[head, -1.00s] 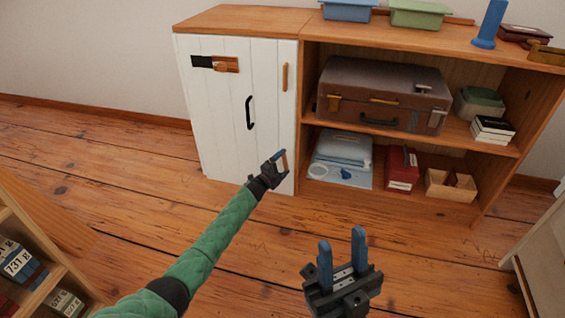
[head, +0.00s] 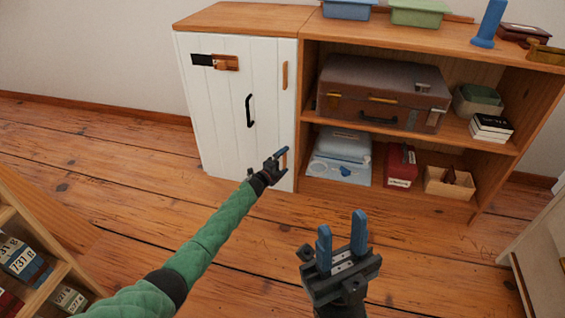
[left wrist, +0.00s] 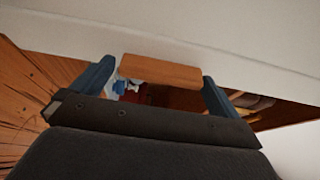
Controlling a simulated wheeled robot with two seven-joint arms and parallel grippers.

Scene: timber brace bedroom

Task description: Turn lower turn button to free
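The white plank door (head: 222,110) of the cabinet is closed. The lower turn button (head: 284,160) is a small wooden bar near the door's bottom right, partly hidden by my left gripper (head: 272,161). In the left wrist view the wooden bar (left wrist: 160,72) lies lengthwise between the two blue fingers, which stand apart near its ends. I cannot tell whether they touch it. The upper turn button (head: 285,75) stands upright at the door's top right. My right gripper (head: 341,221) is open and empty above the floor.
The door has a black handle (head: 249,111) and a wood-and-black latch (head: 225,63). Open shelves to the right hold a brown suitcase (head: 380,92), a red box (head: 401,165) and a wooden tray (head: 449,183). A shelf unit (head: 45,285) stands lower left. Floor before the cabinet is clear.

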